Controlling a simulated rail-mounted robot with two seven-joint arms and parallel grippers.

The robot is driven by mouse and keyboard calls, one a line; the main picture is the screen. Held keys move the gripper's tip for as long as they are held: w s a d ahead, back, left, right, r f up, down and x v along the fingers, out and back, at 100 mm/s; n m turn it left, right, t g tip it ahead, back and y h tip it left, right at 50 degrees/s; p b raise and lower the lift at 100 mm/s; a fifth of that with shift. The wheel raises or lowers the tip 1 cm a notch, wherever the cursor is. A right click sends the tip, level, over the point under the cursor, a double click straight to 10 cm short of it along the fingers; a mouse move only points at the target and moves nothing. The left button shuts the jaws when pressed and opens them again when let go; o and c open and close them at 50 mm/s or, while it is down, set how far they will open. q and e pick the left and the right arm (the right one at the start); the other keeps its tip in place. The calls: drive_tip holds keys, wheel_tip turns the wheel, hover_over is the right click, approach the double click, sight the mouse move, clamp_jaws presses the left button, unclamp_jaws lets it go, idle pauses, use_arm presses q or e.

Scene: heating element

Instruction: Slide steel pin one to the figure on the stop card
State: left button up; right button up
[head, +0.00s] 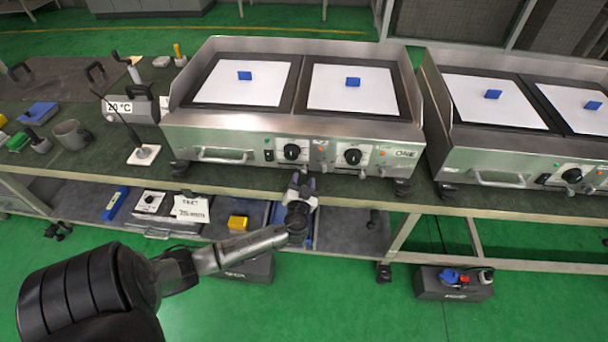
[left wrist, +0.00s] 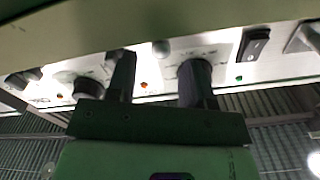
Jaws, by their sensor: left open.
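The heating unit marked ONE (head: 405,153) stands on the bench, with two black knobs, the left knob (head: 291,152) and the right knob (head: 353,156), on its front panel. I cannot make out steel pin one at this size. A card reading 20 °C (head: 120,107) stands left of the unit; another white card (head: 191,208) lies on the lower shelf, its print too small to read surely. My left gripper (head: 300,180) is below the panel, near the bench edge. In the left wrist view its fingers (left wrist: 158,75) are apart, pointing at the panel (left wrist: 220,50), with nothing clearly between them. My right gripper is out of view.
A second heating unit (head: 500,150) stands to the right. Blue blocks lie on the white plates. A bar handle (head: 222,155) sticks out left of the knobs. The lower shelf holds a yellow block (head: 238,222) and a blue case (head: 115,203). The bench edge runs close to my gripper.

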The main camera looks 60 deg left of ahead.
sight(304, 173)
use_arm(q)
drive_tip(key=shift+b+x, duration=0.4)
drive_tip(key=shift+x, duration=1.55)
clamp_jaws()
